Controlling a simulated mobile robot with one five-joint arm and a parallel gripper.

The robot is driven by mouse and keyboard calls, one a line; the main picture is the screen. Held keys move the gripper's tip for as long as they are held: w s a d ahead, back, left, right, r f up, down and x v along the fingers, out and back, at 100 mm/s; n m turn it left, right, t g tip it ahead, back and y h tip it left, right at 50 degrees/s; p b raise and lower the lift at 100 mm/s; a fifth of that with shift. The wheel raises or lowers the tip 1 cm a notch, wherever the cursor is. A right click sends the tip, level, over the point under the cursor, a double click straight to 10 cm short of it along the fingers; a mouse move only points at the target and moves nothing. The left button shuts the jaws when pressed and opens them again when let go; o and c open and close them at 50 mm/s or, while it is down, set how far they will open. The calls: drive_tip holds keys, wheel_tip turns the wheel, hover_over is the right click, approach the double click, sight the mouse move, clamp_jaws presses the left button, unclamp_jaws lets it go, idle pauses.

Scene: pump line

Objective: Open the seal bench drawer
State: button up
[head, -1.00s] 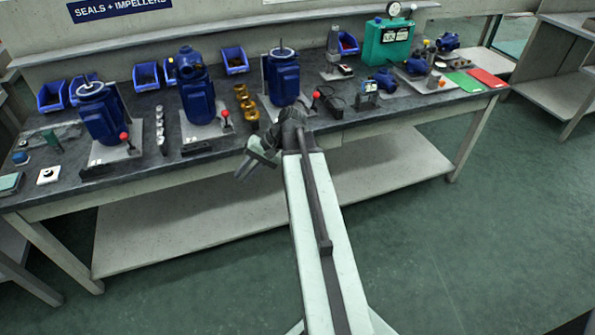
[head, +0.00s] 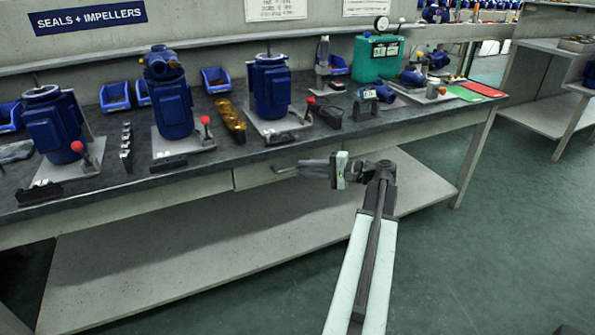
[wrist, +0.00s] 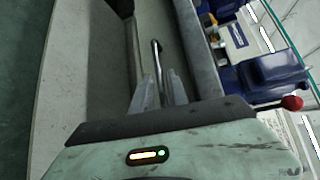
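The seal bench drawer (head: 252,176) is a pale front panel in the apron under the dark worktop in the head view, and it looks closed. Its dark bar handle (head: 284,168) stands out from the front. The handle also shows in the wrist view (wrist: 156,56), running back between my fingers. My gripper (head: 312,167) is at the right end of the handle. In the wrist view my gripper (wrist: 162,86) has its two fingers apart, one on either side of the bar, with small gaps. Whether a finger touches the bar cannot be told.
Blue pumps (head: 173,105), brass parts (head: 230,120) and red-knobbed levers stand on the bench top (head: 215,155) above the drawer. A pale lower shelf (head: 190,245) runs below. The green floor (head: 480,260) to the right is clear.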

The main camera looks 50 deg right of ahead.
sight(297, 167)
drive_tip(key=shift+x, duration=1.9)
clamp_jaws()
